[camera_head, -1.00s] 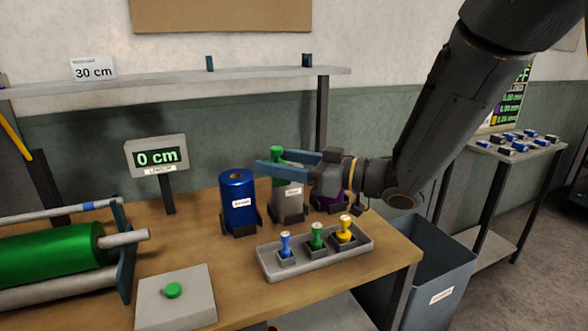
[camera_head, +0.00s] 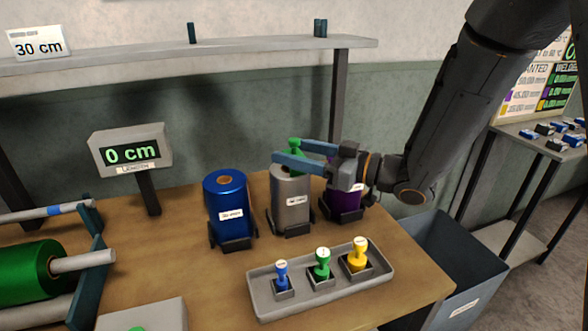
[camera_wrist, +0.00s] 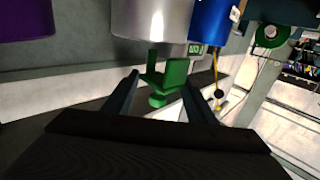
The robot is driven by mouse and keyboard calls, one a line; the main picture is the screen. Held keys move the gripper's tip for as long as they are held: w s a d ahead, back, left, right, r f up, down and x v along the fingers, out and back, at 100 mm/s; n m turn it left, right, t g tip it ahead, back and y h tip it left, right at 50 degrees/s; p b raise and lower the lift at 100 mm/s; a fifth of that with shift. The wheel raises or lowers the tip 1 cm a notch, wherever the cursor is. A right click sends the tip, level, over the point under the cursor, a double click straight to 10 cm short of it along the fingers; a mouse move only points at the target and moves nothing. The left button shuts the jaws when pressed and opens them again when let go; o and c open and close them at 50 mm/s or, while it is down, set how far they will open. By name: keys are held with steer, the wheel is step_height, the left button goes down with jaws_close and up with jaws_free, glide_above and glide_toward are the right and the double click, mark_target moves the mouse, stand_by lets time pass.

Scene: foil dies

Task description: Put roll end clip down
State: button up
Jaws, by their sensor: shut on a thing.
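My gripper (camera_head: 290,157) is shut on a green roll end clip (camera_head: 295,148). In the wrist view my gripper's fingers (camera_wrist: 160,85) sit on either side of the green clip (camera_wrist: 167,76). The clip is at the top end of a silver roll (camera_head: 290,200), which stands upright in a dark holder. The silver roll (camera_wrist: 150,18) also shows close beyond the clip in the wrist view. I cannot tell whether clip and roll touch.
A blue roll (camera_head: 230,200) stands left of the silver one and a purple roll (camera_head: 345,196) right. In front, a grey tray (camera_head: 270,311) holds blue, green and yellow stamp-like pieces. A shelf (camera_head: 200,55) runs behind. A grey bin (camera_head: 470,255) stands right.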

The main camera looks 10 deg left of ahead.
mark_target(295, 172)
steer(key=shift+f+p, duration=0.3)
steer(key=shift+f, duration=1.95)
steer(key=shift+f, duration=0.25)
